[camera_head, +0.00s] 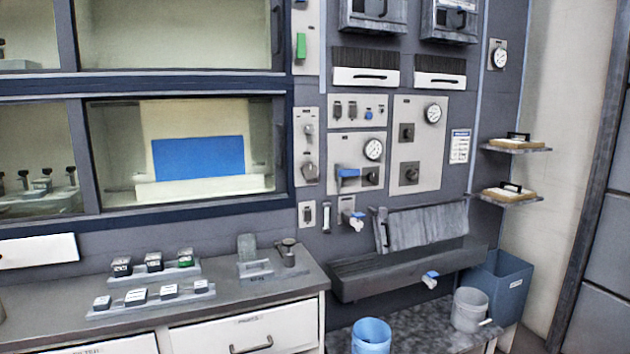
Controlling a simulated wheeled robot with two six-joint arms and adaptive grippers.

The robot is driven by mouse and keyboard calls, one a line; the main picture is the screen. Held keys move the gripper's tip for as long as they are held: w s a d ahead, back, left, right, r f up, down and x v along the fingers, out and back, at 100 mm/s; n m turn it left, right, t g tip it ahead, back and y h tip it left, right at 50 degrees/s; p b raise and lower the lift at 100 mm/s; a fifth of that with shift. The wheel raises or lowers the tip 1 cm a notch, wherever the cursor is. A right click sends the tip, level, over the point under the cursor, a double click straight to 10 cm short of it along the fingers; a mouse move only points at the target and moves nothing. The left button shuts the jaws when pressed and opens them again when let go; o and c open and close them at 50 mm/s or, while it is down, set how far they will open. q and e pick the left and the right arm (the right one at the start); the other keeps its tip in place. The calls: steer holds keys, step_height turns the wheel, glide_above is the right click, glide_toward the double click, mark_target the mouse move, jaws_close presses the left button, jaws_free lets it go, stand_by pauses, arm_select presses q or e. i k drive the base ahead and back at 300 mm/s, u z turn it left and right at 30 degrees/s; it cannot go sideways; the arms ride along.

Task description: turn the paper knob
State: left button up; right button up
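I cannot tell which knob is the paper knob, as the labels are too small to read. Candidates are on the grey wall panels right of the glass cabinet. One panel has an upper dark knob (406,132) and a lower dark knob (409,174) below a round gauge (433,113). The panel to its left has a blue handle (349,173) and a small dark knob (372,178) under another gauge (374,149). Neither of my grippers is in view, and nothing visibly touches the panels.
A counter (220,292) at the lower left carries several small blocks. A grey trough (400,270) sticks out below the panels. A blue bucket (371,336), a grey bucket (469,309) and a blue bin (503,283) stand lower right. Two small shelves (516,149) (511,200) jut out at right.

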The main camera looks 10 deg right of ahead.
mark_target(309, 171)
steer(key=u, duration=0.55)
steer(key=i, duration=0.55)
steer(key=u, duration=0.45)
steer(key=i, duration=1.05)
steer(key=z, duration=0.45)
